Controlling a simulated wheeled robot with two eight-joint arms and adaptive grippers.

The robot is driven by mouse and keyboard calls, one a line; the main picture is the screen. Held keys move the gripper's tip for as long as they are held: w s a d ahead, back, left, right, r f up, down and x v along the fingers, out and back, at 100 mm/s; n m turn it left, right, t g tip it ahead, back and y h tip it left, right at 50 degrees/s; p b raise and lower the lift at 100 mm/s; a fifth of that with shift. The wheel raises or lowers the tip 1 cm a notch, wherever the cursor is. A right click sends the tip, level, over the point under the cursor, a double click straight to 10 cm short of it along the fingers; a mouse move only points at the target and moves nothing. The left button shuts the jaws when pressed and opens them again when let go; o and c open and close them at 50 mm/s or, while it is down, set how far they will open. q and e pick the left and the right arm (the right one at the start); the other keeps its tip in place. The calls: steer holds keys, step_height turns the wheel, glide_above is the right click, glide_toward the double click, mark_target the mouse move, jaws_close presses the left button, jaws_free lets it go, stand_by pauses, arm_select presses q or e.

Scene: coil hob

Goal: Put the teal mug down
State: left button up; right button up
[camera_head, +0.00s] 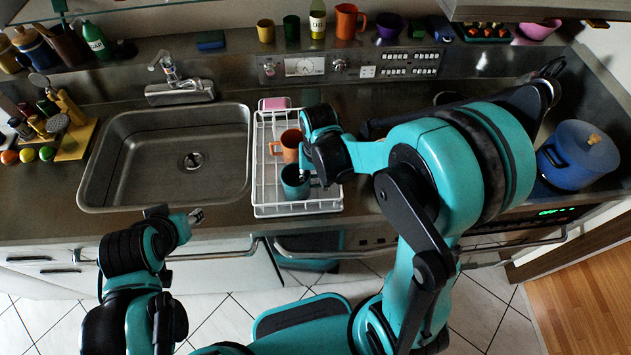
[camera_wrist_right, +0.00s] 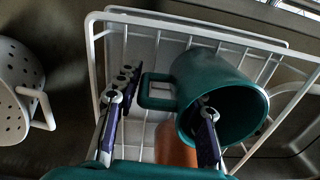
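The teal mug (camera_head: 295,184) is in the white dish rack (camera_head: 297,211), in front of an orange mug (camera_head: 288,147). In the right wrist view the teal mug (camera_wrist_right: 222,95) has its mouth toward the camera and its handle to the left. My right gripper (camera_head: 309,178) is at the mug. Its fingers (camera_wrist_right: 158,128) are wide apart; one is left of the handle with a gap, the other overlaps the mug's mouth. Whether that finger is inside the mug is unclear. My left gripper (camera_head: 196,216) is in front of the sink, away from the mug; its opening is unclear.
The sink (camera_head: 192,160) is left of the rack. A pink thing (camera_head: 275,104) lies at the rack's back. A blue pot (camera_head: 578,157) stands at the right. A white perforated vessel (camera_wrist_right: 15,90) is beside the rack in the wrist view. Several cups stand on the back shelf.

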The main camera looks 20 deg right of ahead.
steer(key=shift+o, duration=0.6)
steer(key=shift+r+p, duration=0.3)
step_height(320, 180, up, 11)
steer(key=p, duration=0.3)
steer(key=shift+d, duration=0.15)
steer(key=shift+s+d+r, duration=0.1)
steer(key=shift+s+r, duration=0.05)
steer(key=shift+r, duration=0.4)
steer(key=s+d+r+n+t, duration=0.2)
steer(key=s+d+r+t, duration=0.1)
steer(key=s+t, duration=0.4)
steer(key=shift+s+d+r+n, duration=0.2)
steer(key=shift+s+r+n, duration=0.3)
steer(key=shift+r, duration=0.35)
steer(key=shift+f, duration=0.15)
